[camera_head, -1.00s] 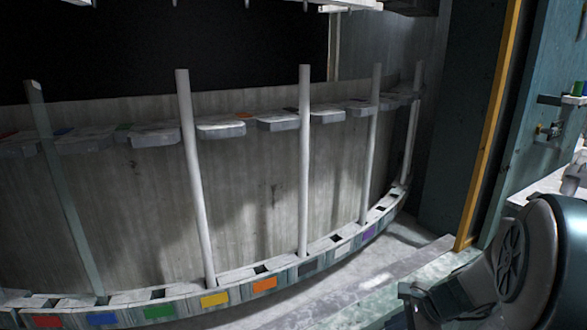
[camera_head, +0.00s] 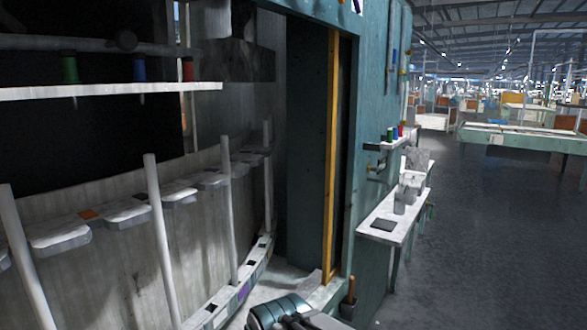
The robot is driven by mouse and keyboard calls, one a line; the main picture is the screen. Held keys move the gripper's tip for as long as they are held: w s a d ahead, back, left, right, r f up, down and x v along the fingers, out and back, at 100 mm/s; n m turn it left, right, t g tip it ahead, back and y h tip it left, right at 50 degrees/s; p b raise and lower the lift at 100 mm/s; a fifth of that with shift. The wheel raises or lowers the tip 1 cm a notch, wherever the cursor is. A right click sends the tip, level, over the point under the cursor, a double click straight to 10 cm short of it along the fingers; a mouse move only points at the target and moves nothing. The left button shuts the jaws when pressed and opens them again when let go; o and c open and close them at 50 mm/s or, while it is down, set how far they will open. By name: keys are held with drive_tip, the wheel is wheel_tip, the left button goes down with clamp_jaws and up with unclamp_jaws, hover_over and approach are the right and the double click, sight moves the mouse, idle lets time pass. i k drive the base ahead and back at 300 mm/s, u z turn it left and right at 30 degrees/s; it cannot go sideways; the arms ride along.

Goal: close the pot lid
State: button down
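I cannot make out a pot or its lid for certain. Small grey vessels (camera_head: 400,204) stand on a narrow white bench (camera_head: 372,232) on the right, too small to tell whether one is a pot or has a lid. A dark flat square piece (camera_head: 384,224) lies on the bench in front of them. A part that looks like my own arm shows at the bottom edge, left of the bench. My gripper's fingers are not visible.
A curved rack with pale upright posts (camera_head: 162,240) fills the left. A white shelf (camera_head: 110,91) carries coloured spools. A teal wall (camera_head: 370,90) with a yellow strip (camera_head: 332,150) stands mid-view. Open grey floor (camera_head: 480,250) lies right, with a long table (camera_head: 525,140) beyond.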

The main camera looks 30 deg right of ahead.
sight(417, 159)
drive_tip(key=z, duration=2.15)
drive_tip(key=i, duration=6.65)
drive_tip(key=u, duration=2.2)
